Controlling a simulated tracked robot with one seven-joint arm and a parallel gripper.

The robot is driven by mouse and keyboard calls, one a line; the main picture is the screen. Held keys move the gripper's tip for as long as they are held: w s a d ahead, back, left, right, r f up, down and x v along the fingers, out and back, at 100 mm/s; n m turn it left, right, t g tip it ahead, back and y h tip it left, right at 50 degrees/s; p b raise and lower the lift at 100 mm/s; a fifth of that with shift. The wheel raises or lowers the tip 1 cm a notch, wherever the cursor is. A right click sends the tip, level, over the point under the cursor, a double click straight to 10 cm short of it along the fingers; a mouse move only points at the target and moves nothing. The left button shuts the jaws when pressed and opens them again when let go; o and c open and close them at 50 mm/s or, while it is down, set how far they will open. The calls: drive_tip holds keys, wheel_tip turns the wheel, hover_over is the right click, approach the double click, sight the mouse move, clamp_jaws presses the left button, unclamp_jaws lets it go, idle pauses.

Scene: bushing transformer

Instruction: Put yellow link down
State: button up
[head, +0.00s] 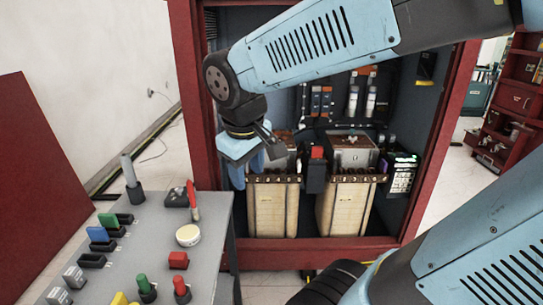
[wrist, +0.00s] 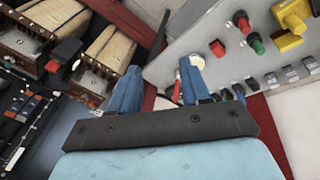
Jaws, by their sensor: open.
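A yellow link (head: 120,298) lies at the near edge of the grey bench, cut off by the bottom of the head view. In the wrist view the yellow link (wrist: 292,18) shows at the upper right, on the bench and apart from my fingers. My gripper (head: 246,172) hangs in front of the red cabinet, just past the bench's far right corner. In the wrist view my gripper (wrist: 160,70) has its two blue fingers spread, with nothing held between them.
The grey bench (head: 150,250) carries a red block (head: 178,260), a round white-yellow disc (head: 188,235), red and green knobs, and several coloured blocks. The red cabinet (head: 190,60) holds two transformer-like units (head: 345,205) behind my gripper. Floor shows right of the cabinet.

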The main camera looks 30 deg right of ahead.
drive_tip(key=s+d+r+m+t+y, duration=0.1)
drive_tip(key=s+d+r+m+t, duration=0.1)
drive_tip(key=s+d+r+m, duration=0.1)
drive_tip(key=shift+d+r+m+t, duration=0.3)
drive_tip(key=shift+d+m+t, duration=0.1)
drive_tip(key=shift+m, duration=0.5)
drive_tip(key=shift+s, duration=0.15)
drive_tip(key=shift+c, duration=0.4)
